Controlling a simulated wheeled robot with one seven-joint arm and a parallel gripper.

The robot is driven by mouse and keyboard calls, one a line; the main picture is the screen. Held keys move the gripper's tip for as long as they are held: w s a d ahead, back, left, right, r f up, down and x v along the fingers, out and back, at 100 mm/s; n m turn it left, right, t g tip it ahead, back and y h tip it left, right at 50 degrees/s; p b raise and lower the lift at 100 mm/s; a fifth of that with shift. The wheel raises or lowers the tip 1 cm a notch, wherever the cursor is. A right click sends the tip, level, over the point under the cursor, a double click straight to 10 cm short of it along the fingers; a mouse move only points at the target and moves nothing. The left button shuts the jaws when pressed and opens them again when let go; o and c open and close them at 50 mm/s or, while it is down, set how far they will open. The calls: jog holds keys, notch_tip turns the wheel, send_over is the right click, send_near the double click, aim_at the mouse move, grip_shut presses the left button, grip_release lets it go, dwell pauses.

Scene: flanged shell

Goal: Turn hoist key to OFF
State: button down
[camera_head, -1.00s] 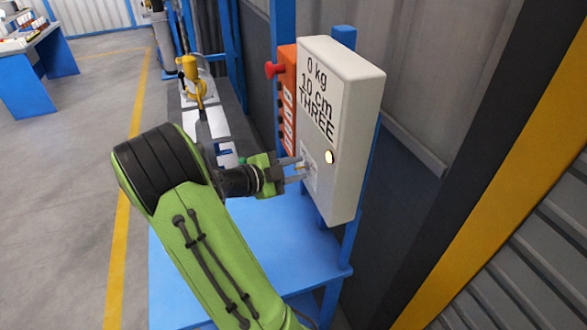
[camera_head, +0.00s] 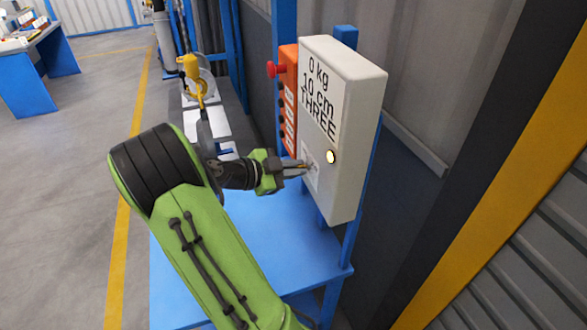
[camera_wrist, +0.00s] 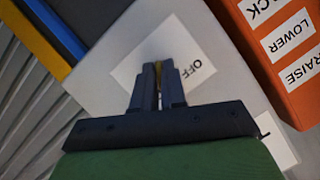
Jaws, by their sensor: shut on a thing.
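The hoist key (camera_wrist: 159,70) shows as a small brass-coloured sliver between my fingertips in the wrist view; most of it is hidden. It sits on a white plate (camera_wrist: 182,45) marked OFF on the face of the grey control box (camera_head: 346,120). The OFF lettering is just right of my fingers in the wrist view. My gripper (camera_head: 304,167) is shut on the key, its fingertips close to the box face. It also shows in the wrist view (camera_wrist: 158,84). The key's exact angle cannot be told.
The box display reads 0 kg, 10 cm, THREE, with a round pale light (camera_head: 331,157) below. An orange button box (camera_head: 288,100) with a red knob (camera_head: 275,69) is mounted beside it. A blue table (camera_head: 260,240) lies below. A yellow hook (camera_head: 193,72) stands behind.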

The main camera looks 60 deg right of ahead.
jog(key=n+y+p, duration=0.1)
jog(key=n+g+y+p, duration=0.1)
jog(key=n, duration=0.1)
jog(key=n+g+p, duration=0.1)
jog(key=n, duration=0.1)
jog(key=shift+w+d+r+y+p, duration=0.15)
jog(key=shift+r+y+p, duration=0.1)
jog(key=shift+y+p, duration=0.15)
jog(key=n+g+y+p, duration=0.1)
jog(key=n+g+p, duration=0.1)
jog(key=n+p, duration=0.1)
jog(key=shift+p, duration=0.3)
jog(key=shift+d+f+n+g+y+p, duration=0.15)
jog(key=shift+n+g+y+p, duration=0.4)
jog(key=shift+n+p, duration=0.55)
jog(key=shift+f, duration=0.1)
jog(key=c, duration=1.3)
grip_release()
